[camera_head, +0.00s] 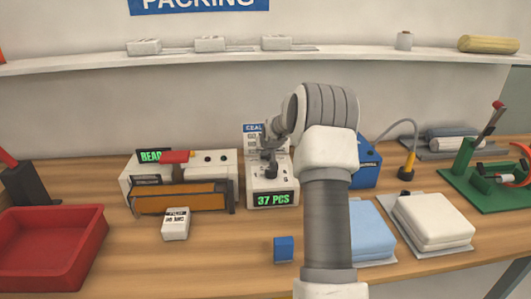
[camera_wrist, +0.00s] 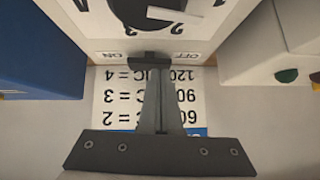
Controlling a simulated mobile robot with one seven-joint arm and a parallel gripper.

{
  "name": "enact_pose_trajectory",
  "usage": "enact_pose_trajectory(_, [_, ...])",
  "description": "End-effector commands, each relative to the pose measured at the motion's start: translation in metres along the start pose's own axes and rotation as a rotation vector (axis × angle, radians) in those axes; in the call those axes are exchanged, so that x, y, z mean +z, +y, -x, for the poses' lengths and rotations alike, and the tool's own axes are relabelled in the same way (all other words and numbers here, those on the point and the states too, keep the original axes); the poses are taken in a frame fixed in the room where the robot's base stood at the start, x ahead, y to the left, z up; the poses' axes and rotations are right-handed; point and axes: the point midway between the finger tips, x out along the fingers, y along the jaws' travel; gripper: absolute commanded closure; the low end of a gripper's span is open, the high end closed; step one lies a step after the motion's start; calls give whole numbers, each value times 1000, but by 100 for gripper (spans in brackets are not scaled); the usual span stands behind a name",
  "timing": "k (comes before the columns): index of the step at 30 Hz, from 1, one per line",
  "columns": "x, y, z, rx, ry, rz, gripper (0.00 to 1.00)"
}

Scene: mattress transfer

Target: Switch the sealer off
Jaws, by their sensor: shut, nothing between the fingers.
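A white control box (camera_head: 271,186) with a green "37 PCS" display stands mid-bench. In the wrist view its face (camera_wrist: 105,45) appears upside down, with a black dial (camera_wrist: 150,12), numbers, and "ON" and "OFF" labels. A white machine (camera_head: 215,161) with a red handle, an orange front bar and a partly covered green display beginning "READ" stands to its left; which unit is the sealer is unclear. My gripper (camera_wrist: 150,60) is shut and empty, its tips at the box between the two labels. Contact cannot be told. The tips cover any switch there.
A blue box (camera_head: 367,169) stands close at right. A white pack (camera_head: 175,224), a small blue block (camera_head: 284,248), a red tray (camera_head: 45,250) and folded pads (camera_head: 433,222) lie around.

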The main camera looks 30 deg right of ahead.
Motion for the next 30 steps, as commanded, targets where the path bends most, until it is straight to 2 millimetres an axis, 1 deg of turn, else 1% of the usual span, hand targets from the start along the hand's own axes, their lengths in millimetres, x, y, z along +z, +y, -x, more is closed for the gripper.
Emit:
enact_pose_trajectory(1, [5,-3,-5,11,-1,17,100])
enact_pose_trajectory(2, [2,-1,-2,10,-1,11,100])
enact_pose_trajectory(10, [2,1,-2,9,-3,9,100])
enact_pose_trajectory(21, [-1,15,2,10,-3,8,100])
enact_pose_trajectory(30, [-2,15,2,9,-2,10,100])
